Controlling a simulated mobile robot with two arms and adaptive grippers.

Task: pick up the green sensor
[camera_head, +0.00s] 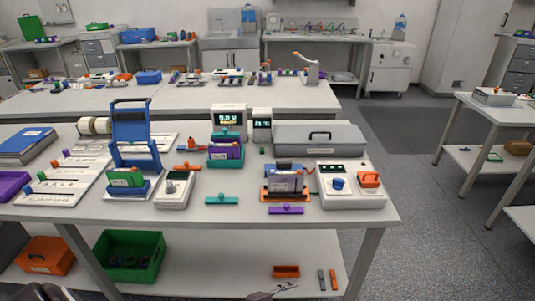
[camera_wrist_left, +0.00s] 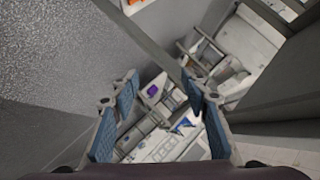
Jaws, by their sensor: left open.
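I cannot tell for certain which thing is the green sensor. A green block (camera_head: 125,178) sits in the base of the blue upright stand (camera_head: 130,122) at the left of the front bench. Teal-green bars, one of them (camera_head: 222,200) at the bench's front edge, lie further right. My left gripper (camera_wrist_left: 160,82) is open in the left wrist view, with blue pads apart and nothing between them. Its view looks across floor and tilted, distant furniture, and I cannot make out a green sensor there. My right gripper is not in view.
The front bench (camera_head: 240,214) is crowded with a purple block (camera_head: 226,152), an orange-framed holder (camera_head: 285,185), a white control box (camera_head: 350,185) and a grey case (camera_head: 320,138). A green bin (camera_head: 130,258) and orange box (camera_head: 45,255) stand on its lower shelf. Floor (camera_head: 430,220) is clear at right.

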